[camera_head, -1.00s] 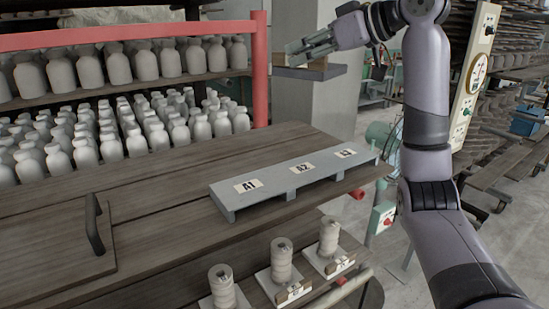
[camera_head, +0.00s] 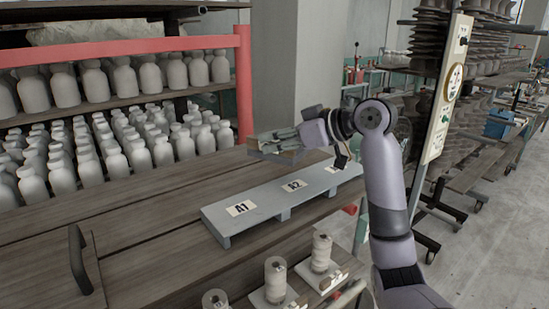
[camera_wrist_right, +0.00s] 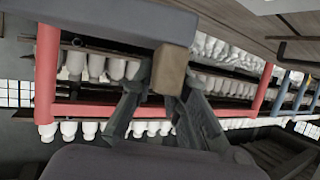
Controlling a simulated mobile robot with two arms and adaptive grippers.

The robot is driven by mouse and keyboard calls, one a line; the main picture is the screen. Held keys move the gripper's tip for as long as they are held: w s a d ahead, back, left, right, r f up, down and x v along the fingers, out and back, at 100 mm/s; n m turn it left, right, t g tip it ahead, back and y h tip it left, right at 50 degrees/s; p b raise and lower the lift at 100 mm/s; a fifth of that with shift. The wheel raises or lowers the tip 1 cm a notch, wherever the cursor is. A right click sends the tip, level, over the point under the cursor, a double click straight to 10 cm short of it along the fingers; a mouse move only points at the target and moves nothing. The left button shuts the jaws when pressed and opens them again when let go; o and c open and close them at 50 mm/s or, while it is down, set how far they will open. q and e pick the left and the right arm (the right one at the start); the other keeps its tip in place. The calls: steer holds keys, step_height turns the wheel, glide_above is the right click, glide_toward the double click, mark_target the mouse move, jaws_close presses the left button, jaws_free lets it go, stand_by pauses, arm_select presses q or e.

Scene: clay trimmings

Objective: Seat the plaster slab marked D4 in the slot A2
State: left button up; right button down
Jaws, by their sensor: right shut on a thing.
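The grey-blue rack (camera_head: 262,205) lies on the wooden table, with labels A1 (camera_head: 241,208) and A2 (camera_head: 293,185). Its far right end is partly covered by my right arm. My right gripper (camera_head: 285,142) is above and behind the rack, up and left of the A2 label, shut on a small slab-like thing (camera_head: 262,148). In the right wrist view a tan block (camera_wrist_right: 172,68) sits between the fingertips, beside a broad grey plate that may be part of the same piece. No marking on the held thing can be read. My left gripper is out of view.
Several white bottles (camera_head: 160,150) stand on shelves behind, framed by a red rail (camera_head: 120,50) and post. Plates with grey rolls (camera_head: 275,275) and tan labelled blocks stand below the front edge. A board with a dark handle (camera_head: 80,260) lies at left.

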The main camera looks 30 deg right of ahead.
mark_target(283, 163)
steer(key=shift+s+d+f, duration=0.1)
steer(key=shift+s+f, duration=0.1)
steer(key=shift+f, duration=0.35)
step_height(283, 163, down, 3)
steer(key=shift+f+p, duration=0.15)
steer(key=shift+p, duration=0.25)
steer(key=shift+w+f, duration=0.1)
steer(key=shift+f, duration=0.1)
arm_select(q)
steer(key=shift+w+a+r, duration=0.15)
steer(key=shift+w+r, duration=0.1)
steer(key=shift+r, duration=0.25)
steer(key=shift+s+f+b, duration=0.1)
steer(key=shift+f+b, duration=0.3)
steer(key=shift+b, duration=0.05)
arm_select(e)
steer(key=shift+f, duration=0.6)
steer(key=c, duration=1.6)
jaws_free()
steer(key=shift+o, duration=0.2)
